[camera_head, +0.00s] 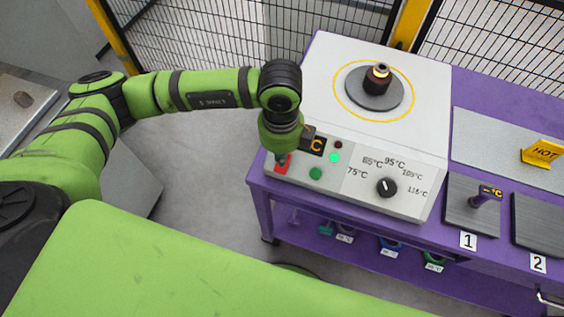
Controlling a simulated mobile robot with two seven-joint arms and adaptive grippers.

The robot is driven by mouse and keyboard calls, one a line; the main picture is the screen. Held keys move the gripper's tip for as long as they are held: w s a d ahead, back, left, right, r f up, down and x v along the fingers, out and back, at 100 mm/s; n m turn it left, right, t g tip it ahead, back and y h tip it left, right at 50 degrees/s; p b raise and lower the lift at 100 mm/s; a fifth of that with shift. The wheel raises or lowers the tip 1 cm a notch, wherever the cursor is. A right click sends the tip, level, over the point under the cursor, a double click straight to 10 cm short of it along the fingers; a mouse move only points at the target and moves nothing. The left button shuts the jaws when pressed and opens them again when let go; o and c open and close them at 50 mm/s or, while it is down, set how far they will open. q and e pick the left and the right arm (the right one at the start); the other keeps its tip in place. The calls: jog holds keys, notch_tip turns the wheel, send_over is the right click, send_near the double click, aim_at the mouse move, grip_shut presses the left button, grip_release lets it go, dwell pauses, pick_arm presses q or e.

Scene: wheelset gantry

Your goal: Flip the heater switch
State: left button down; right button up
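The heater is a white box (325,75) on a purple bench, with a sloped control panel on its front. A red switch (283,164) sits at the panel's left end, partly covered by my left arm. My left gripper (307,133) is over the panel's upper left corner, by the switch and the dark °C display (318,146). Only a dark part of it shows below the green wrist; its fingertips are hidden, so I cannot tell whether it touches the switch. A lit green lamp (334,157) and a green button (316,174) are beside it. My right gripper is out of view.
A dial knob (387,187) marked with temperatures is right on the panel. A yellow HOT sign (542,153) and a probe (486,196) are at right. Mesh fencing (210,35) runs behind.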

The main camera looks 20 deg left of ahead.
pick_arm(q)
jog(key=shift+f+b, duration=0.9)
jog(key=shift+f, duration=0.1)
dwell(0.3)
jog(key=shift+s, duration=0.1)
jog(key=shift+r+p, duration=0.65)
jog(key=shift+r, duration=0.2)
notch_tip(320, 180, up, 5)
jog(key=p, duration=0.3)
jog(key=shift+r, duration=0.2)
